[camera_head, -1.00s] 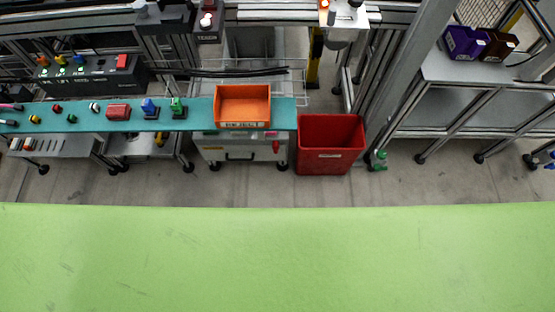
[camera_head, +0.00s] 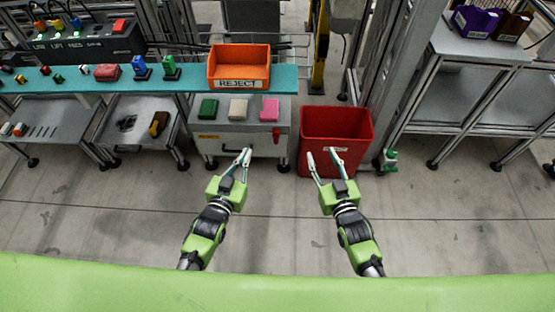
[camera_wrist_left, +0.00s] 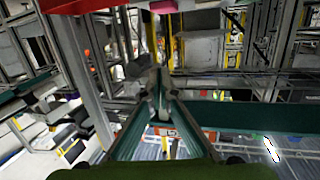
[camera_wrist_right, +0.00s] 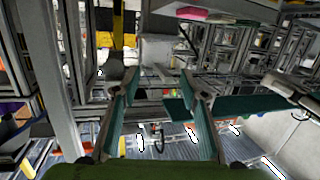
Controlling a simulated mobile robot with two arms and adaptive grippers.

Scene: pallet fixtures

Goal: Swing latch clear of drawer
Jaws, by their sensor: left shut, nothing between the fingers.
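The drawer (camera_head: 238,142) is the grey front of a cabinet under the teal shelf, with a dark bar handle low on its face. A small red latch (camera_head: 276,135) hangs at its right side, pointing down. My left gripper (camera_head: 247,152) appears in front of the drawer, left of the latch and apart from it. Its fingers are shut and empty; they meet in the left wrist view (camera_wrist_left: 160,82). My right gripper (camera_head: 322,152) appears before the red bin, right of the latch. Its fingers are spread and empty, also in the right wrist view (camera_wrist_right: 159,82).
A red bin (camera_head: 335,125) stands just right of the cabinet. An orange REJECT tray (camera_head: 239,62) sits on the teal shelf (camera_head: 195,79) above. Green (camera_head: 208,109), beige (camera_head: 239,109) and pink (camera_head: 269,109) blocks lie on the cabinet top. The floor in front is clear.

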